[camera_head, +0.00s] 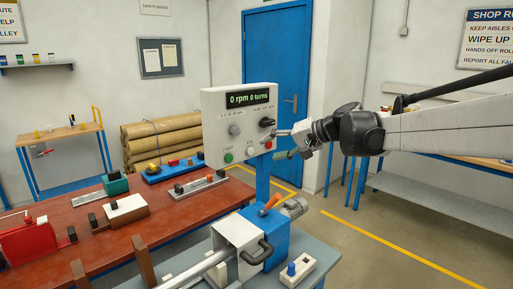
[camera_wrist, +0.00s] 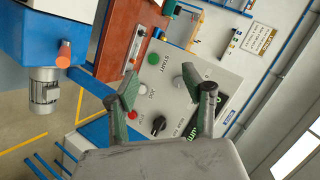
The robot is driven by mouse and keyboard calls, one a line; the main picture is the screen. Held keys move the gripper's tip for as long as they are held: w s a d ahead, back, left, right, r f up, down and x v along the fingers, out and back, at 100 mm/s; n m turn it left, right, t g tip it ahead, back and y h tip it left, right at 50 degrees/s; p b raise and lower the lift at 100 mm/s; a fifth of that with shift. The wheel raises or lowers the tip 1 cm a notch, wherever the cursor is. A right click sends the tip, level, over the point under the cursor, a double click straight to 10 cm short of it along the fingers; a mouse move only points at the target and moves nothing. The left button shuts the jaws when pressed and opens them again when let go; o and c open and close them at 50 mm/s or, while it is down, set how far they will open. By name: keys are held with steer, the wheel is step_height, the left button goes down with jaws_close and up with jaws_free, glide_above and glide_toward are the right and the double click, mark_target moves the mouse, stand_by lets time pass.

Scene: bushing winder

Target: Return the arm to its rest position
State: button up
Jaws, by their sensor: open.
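My arm (camera_head: 440,130) reaches in from the right in the head view. My gripper (camera_head: 280,144) is open in front of the right side of the control panel (camera_head: 216,112), with nothing between its fingers. In the wrist view the two green-padded fingers (camera_wrist: 160,72) are spread apart over the panel face. The green START button (camera_wrist: 153,59), red STOP button (camera_wrist: 132,115) and black knob (camera_wrist: 158,124) show around them. I cannot tell whether a fingertip touches the panel. The display (camera_head: 248,98) reads 0 rpm 0 turns.
The winder (camera_head: 240,238) with an orange-handled lever (camera_head: 269,204) and motor (camera_head: 293,207) stands below the panel. A red bench (camera_head: 160,225) with several tools is on the left. A workbench (camera_head: 430,188) stands behind my arm. Open floor (camera_head: 375,255) lies at the lower right.

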steer(key=s+d+f+h, duration=0.3)
steer(key=s+d+f, duration=0.2)
steer(key=s, duration=0.7)
steer(key=s+d+f+h+b, duration=0.1)
steer(key=s+d+f+h, duration=0.3)
steer(key=s, duration=0.9)
steer(key=s+d+f+n+h, duration=0.1)
steer(key=s+d+f+h, duration=0.2)
steer(key=s+d+f, duration=0.2)
steer(key=s+f, duration=0.3)
steer(key=s, duration=0.4)
steer(key=shift+s+d+f+t+h, duration=0.2)
steer(key=shift+s+d+t+h, duration=0.2)
